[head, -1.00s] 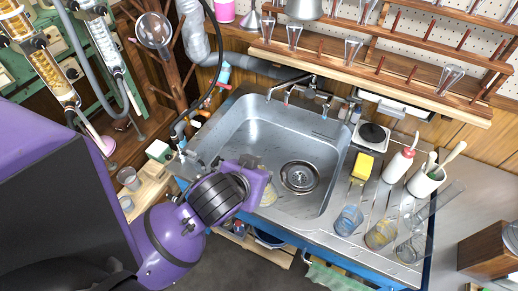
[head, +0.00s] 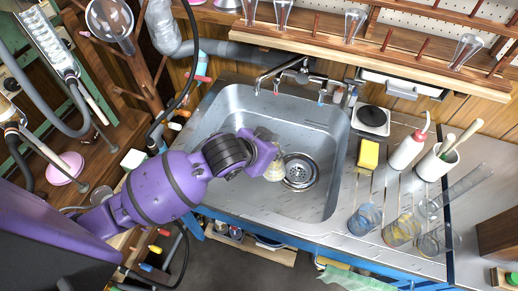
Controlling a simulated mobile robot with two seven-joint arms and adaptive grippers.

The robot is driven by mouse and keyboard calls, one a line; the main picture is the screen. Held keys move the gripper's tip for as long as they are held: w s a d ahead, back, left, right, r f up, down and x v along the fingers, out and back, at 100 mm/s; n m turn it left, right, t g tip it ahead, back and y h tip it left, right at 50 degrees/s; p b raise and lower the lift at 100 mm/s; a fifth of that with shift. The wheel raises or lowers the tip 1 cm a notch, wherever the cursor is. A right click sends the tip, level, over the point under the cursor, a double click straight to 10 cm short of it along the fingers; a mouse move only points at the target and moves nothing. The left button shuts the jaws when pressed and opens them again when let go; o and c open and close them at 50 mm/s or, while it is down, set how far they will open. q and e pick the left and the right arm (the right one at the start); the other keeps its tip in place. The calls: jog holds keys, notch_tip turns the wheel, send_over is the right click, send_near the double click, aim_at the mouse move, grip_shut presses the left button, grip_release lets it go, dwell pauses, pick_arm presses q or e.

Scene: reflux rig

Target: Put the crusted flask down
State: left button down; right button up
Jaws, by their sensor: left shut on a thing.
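My left gripper (head: 268,158) reaches in from the left over the metal sink basin (head: 235,115). It is shut on the crusted flask (head: 274,172), which shows only in part below the gripper, yellowish and glassy, just left of the round drain (head: 299,171). The gripper hides most of the flask. I cannot tell whether the flask touches the basin floor. My right gripper is not in view.
Right of the basin, the drainboard holds a yellow sponge (head: 368,154), a white bottle with a red cap (head: 408,151), a white pot of brushes (head: 436,163) and several glass vessels (head: 401,230). The faucet (head: 290,70) stands at the basin's back edge.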

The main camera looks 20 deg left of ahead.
pick_arm(q)
jog(key=w+f+m+b, duration=0.2)
jog(key=w, duration=0.6)
jog(key=w+a+f+b, duration=0.2)
jog(key=w+a+f, duration=0.6)
jog(key=a+f, duration=0.2)
notch_tip(320, 180, down, 3)
jog(key=shift+w+a+r+h, duration=0.15)
jog(key=shift+a+r+h, duration=0.05)
jog(key=shift+a+h, duration=0.15)
jog(key=c, duration=1.5)
grip_release()
jog(key=p+v, duration=0.1)
jog(key=v, duration=1.1)
jog(key=shift+d+r+p, duration=0.1)
jog(key=shift+p, duration=0.3)
